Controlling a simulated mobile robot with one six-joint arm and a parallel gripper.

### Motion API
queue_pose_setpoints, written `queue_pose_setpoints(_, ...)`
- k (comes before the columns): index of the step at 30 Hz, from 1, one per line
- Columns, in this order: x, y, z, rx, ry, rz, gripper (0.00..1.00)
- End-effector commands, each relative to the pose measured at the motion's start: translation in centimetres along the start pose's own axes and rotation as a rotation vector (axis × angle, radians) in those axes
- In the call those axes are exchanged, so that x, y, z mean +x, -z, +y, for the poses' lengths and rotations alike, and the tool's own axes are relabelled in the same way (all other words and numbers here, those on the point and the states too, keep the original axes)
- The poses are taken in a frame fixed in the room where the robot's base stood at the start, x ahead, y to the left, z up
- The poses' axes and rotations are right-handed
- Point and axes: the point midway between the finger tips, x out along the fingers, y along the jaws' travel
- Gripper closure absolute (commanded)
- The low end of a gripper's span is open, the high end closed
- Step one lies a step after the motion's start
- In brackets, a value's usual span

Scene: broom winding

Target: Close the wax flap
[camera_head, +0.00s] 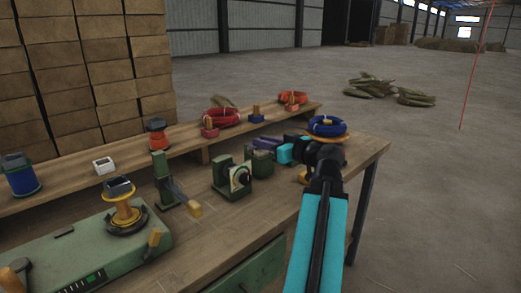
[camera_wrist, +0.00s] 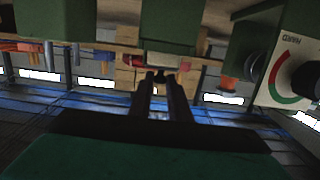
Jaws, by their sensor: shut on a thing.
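My gripper (camera_wrist: 160,82) is seen in the wrist view with its two dark fingers close together, shut on a small dark knob (camera_wrist: 158,75) at the lower edge of a green block (camera_wrist: 168,28). I cannot tell for sure whether this block is the wax flap or its box. In the head view my gripper reaches left from the cyan wrist, close to a small green box (camera_head: 262,164) beside the dial unit. The fingertips and knob are not clear there, and the flap's angle cannot be read.
A green unit with a dial (camera_head: 238,178) stands left of the green box; its dial also shows in the wrist view (camera_wrist: 287,78). A blue coil (camera_head: 327,126) sits behind my wrist. A yellow spool (camera_head: 122,209) and a wooden shelf (camera_head: 190,140) are further left.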

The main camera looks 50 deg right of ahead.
Motion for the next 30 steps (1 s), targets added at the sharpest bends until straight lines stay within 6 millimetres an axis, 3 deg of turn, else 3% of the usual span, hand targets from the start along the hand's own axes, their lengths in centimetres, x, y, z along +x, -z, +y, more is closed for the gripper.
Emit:
queue_pose_setpoints(1, 0.12, -0.63, -0.19, -0.001, 0.006, -0.003, 1.00)
queue_pose_setpoints(19, 0.09, -0.46, -0.23, -0.001, 0.006, 0.011, 1.00)
queue_pose_setpoints(20, 0.10, -0.46, -0.23, -0.001, 0.006, 0.011, 0.80)
queue_pose_setpoints(23, 0.09, -0.40, -0.20, -0.001, 0.005, 0.013, 0.64)
queue_pose_setpoints(30, 0.04, -0.24, -0.10, -0.001, 0.002, 0.016, 0.64)
